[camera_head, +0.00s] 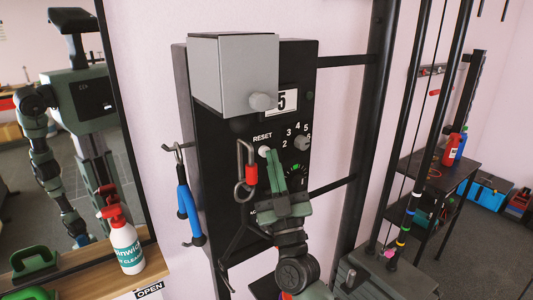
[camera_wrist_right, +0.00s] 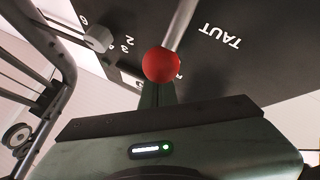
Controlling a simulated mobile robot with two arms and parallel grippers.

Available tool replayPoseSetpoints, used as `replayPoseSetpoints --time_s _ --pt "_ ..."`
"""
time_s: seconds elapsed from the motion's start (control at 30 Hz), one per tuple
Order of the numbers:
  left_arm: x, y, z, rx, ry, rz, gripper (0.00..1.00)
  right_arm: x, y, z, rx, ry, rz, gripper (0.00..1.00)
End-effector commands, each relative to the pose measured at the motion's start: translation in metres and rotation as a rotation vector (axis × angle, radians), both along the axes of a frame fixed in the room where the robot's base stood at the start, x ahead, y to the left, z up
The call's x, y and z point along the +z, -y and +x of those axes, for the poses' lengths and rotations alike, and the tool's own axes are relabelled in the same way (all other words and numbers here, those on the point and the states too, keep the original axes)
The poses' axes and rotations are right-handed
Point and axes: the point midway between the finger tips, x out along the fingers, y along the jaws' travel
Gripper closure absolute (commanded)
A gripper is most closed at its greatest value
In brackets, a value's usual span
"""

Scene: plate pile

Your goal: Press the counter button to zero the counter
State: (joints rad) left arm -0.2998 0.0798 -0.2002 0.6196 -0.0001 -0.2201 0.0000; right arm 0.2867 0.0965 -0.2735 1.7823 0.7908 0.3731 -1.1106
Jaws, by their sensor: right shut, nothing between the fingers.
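The black panel (camera_head: 210,150) on the wall carries a counter window (camera_head: 283,101) showing a 5, partly covered by a grey box. A pale round button (camera_head: 264,150) sits just under the word RESET. My right gripper (camera_head: 272,156) is shut and empty, its green fingertips right beside the button in the head view; I cannot tell whether they touch it. In the wrist view a red ball on a grey rod (camera_wrist_right: 161,65) hides the fingertips, and the button is not visible there. My left gripper is not in view.
A grey knob (camera_head: 302,143) with numbers around it is right of the button. The grey box (camera_head: 235,75) with a round knob (camera_head: 262,101) juts out above. A black rack (camera_head: 365,130) stands to the right.

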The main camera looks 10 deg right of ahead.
Motion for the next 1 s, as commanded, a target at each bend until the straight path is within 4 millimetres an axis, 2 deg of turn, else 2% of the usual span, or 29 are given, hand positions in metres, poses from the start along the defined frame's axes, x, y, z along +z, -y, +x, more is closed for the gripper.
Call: replayPoseSetpoints --time_s 0.53,1.0 --pt "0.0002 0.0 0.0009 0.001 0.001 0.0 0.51 0.0001 -0.0001 0.0003 0.0 0.0 0.0 1.0" --pt "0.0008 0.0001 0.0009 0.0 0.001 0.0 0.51 0.0005 -0.003 0.0084 0.0 0.0 0.0 1.0"
